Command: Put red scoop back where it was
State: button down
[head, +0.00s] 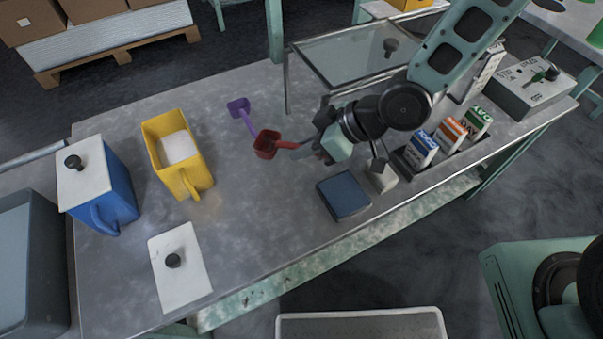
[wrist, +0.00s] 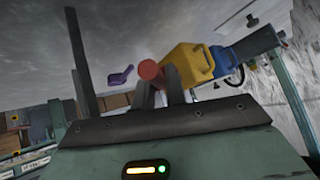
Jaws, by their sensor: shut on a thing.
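The red scoop (head: 268,144) is in the middle of the table in the head view, its bowl to the left and its handle running right to my gripper (head: 318,150). My gripper is shut on the handle. In the wrist view the red scoop (wrist: 151,71) shows end-on at the fingers (wrist: 160,90). I cannot tell whether the scoop touches the table. A purple scoop (head: 243,112) lies just beyond the red bowl, up and left of it. It also shows in the wrist view (wrist: 121,75).
An open yellow bin (head: 190,183) with white contents stands to the left. A lidded blue bin (head: 118,202) stands farther left. A white lid (head: 181,268) lies in front. A dark blue pad (head: 343,196) and several small cartons (head: 450,136) are right. A glass cover (head: 350,58) stands behind.

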notch_tip(320, 180, down, 8)
jog(key=shift+f+b, duration=0.2)
jog(key=shift+b, duration=0.3)
jog(key=shift+f, duration=0.15)
jog(key=c, duration=1.4)
grip_release()
jog(key=shift+c, duration=0.2)
